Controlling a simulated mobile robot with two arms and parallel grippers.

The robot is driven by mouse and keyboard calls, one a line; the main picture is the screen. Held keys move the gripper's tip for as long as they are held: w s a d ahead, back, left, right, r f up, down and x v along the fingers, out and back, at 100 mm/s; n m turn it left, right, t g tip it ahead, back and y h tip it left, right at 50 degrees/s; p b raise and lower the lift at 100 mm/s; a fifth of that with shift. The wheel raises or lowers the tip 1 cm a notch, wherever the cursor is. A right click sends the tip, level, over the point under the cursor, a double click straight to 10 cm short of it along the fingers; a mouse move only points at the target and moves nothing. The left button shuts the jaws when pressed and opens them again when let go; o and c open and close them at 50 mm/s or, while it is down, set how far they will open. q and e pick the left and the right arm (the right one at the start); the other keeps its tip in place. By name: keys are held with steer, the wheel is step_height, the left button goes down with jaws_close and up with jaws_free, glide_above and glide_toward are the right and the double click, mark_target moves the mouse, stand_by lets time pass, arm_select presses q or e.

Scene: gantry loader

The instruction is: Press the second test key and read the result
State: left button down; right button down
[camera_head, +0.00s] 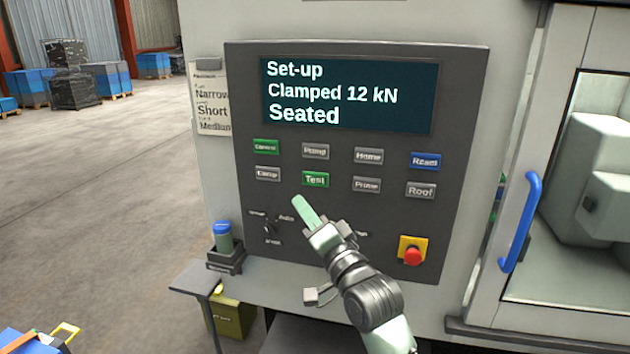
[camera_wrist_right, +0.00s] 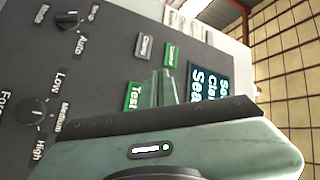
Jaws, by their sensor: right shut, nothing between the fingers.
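The control panel (camera_head: 340,225) has a screen (camera_head: 348,94) that reads "Set-up, Clamped 12 kN, Seated". The green Test key (camera_head: 315,179) is in the lower row of keys, between Clamp and a grey key that seems to read Prime. My right gripper (camera_head: 299,202) is shut and empty, with its tips just below and left of the Test key. In the right wrist view the green Test key (camera_wrist_right: 133,95) is partly hidden beside the shut fingers (camera_wrist_right: 161,88). I cannot tell whether the tips touch the panel. My left gripper is not in view.
A mode knob (camera_head: 270,227) sits left of the gripper, and a red stop button (camera_head: 413,254) on yellow is at lower right. A blue-handled door (camera_head: 520,222) is on the right. A blue-capped item (camera_head: 223,236) stands on a small shelf at the left. Open floor lies further left.

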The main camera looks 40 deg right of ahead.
steer(key=b, duration=0.2)
glide_toward(305, 175)
steer(key=w+a, duration=0.2)
steer(key=w, duration=0.1)
steer(key=shift+w+d+r, duration=0.5)
steer(key=shift+w+d, duration=0.1)
steer(key=shift+d, duration=0.25)
steer(key=shift+w+d, duration=0.1)
stand_by(1.1)
steer(key=shift+w+d, duration=0.2)
